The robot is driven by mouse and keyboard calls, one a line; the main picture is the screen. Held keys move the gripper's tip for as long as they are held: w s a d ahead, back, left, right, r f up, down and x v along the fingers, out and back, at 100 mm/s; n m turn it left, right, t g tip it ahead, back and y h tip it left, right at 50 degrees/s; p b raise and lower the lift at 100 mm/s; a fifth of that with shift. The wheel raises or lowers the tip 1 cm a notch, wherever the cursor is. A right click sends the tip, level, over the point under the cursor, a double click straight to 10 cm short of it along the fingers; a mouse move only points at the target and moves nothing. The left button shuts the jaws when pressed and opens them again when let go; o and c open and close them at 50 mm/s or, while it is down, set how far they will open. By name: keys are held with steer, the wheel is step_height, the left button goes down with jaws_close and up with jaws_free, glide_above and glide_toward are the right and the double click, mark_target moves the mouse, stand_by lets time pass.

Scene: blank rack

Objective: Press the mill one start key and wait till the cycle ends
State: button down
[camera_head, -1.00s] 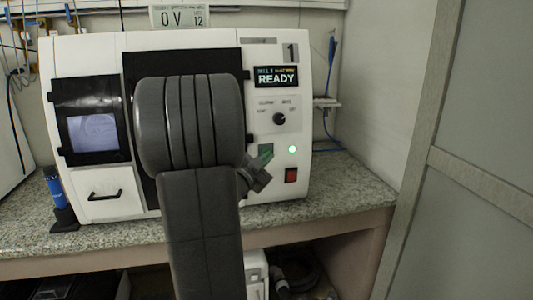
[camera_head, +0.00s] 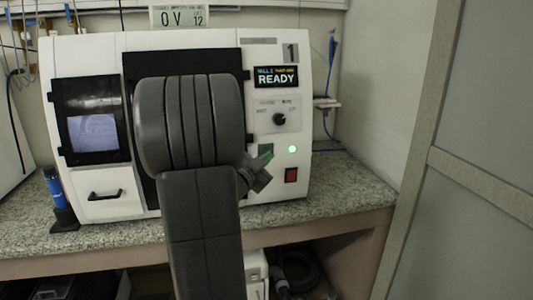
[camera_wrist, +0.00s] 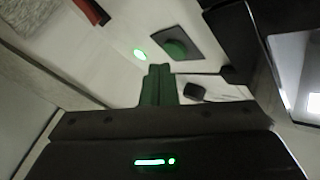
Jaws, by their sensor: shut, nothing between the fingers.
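Mill one (camera_head: 222,45) is a white machine marked "1", and its display (camera_head: 276,77) reads READY. In the wrist view the start key is a round green button (camera_wrist: 175,48) on a dark square plate. My gripper (camera_wrist: 160,68) is shut and empty. In the wrist view its tips lie close to the key, with the key just beyond them and uncovered. I cannot tell whether they touch. In the head view my gripper (camera_head: 263,162) is at the key plate, and my arm hides part of the machine's front. A green lamp (camera_head: 292,149) glows beside the key; it also shows in the wrist view (camera_wrist: 140,53).
A red switch (camera_head: 291,175) sits below the lamp, and a black knob (camera_head: 279,119) sits above the key. A lit window (camera_head: 93,133) and a drawer handle (camera_head: 105,195) are at left. A blue bottle-like item (camera_head: 55,190) stands on the speckled counter (camera_head: 345,190).

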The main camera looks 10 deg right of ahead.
steer(key=shift+w, duration=0.4)
